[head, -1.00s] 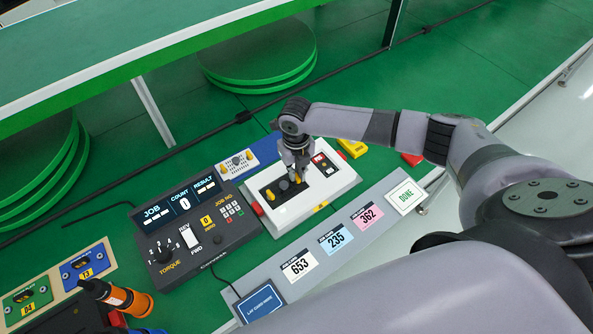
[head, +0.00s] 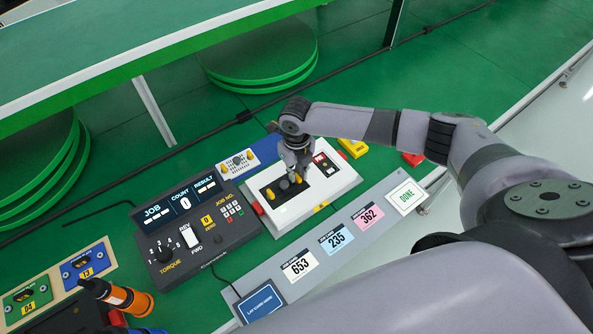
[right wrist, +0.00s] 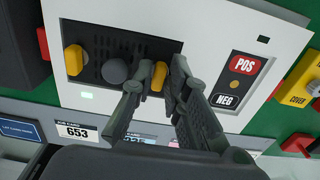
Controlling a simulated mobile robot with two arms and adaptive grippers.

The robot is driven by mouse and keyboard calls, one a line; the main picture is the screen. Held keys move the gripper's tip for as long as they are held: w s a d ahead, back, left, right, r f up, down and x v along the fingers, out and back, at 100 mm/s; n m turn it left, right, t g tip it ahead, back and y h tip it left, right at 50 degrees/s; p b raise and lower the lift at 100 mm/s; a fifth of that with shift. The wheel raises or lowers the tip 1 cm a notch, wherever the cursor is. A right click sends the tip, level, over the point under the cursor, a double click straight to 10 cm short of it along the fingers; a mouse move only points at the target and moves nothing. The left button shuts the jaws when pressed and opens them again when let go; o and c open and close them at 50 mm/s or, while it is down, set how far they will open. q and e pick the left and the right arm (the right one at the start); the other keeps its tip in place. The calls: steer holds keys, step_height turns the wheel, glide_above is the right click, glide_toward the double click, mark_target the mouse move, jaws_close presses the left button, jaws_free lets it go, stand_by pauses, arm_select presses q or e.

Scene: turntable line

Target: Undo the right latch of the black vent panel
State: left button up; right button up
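The black vent panel (head: 281,189) is set in a white unit (head: 324,197) and has a grey round knob in its middle. The panel also shows in the right wrist view (right wrist: 100,42). A yellow left latch (right wrist: 73,60) stands upright at its left end. The yellow right latch (right wrist: 158,78) is between the fingertips of my right gripper (right wrist: 160,72), which looks closed on it with little or no gap. In the head view my right gripper (head: 297,172) hides part of the panel's right end. My left gripper is not in view.
A POS/NEG label (right wrist: 236,80) sits right of the panel. A torque controller (head: 195,225) stands left of the unit. A grey strip with number cards (head: 330,250) runs in front.

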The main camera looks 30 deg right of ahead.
mark_target(297, 175)
steer(key=shift+o, duration=1.3)
steer(key=shift+r, duration=0.1)
step_height(297, 175, up, 12)
steer(key=shift+f, duration=0.2)
